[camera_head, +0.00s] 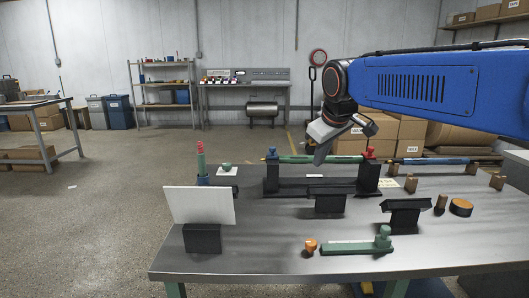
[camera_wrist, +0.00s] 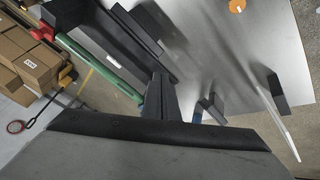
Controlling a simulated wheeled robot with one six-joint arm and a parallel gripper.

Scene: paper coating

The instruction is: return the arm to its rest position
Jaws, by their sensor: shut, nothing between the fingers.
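My gripper (camera_head: 321,153) hangs from the blue arm above the back of the metal worktable (camera_head: 270,250). Its fingers are shut with nothing between them, and they also show in the wrist view (camera_wrist: 160,98). The fingertips are close to the green roller (camera_head: 310,159), which lies across a black stand (camera_head: 314,187) with a blue end at left and a red end at right. Whether the fingers touch the roller cannot be told. In the wrist view the green roller (camera_wrist: 95,65) lies beside the fingers.
A white sheet (camera_head: 200,205) stands upright in a black holder at the table's left. Two black supports (camera_head: 330,203) (camera_head: 405,214) and a green piece (camera_head: 350,248) stand on the front. A blue roller (camera_head: 430,161) rests at back right. Cardboard boxes (camera_head: 410,128) stand behind.

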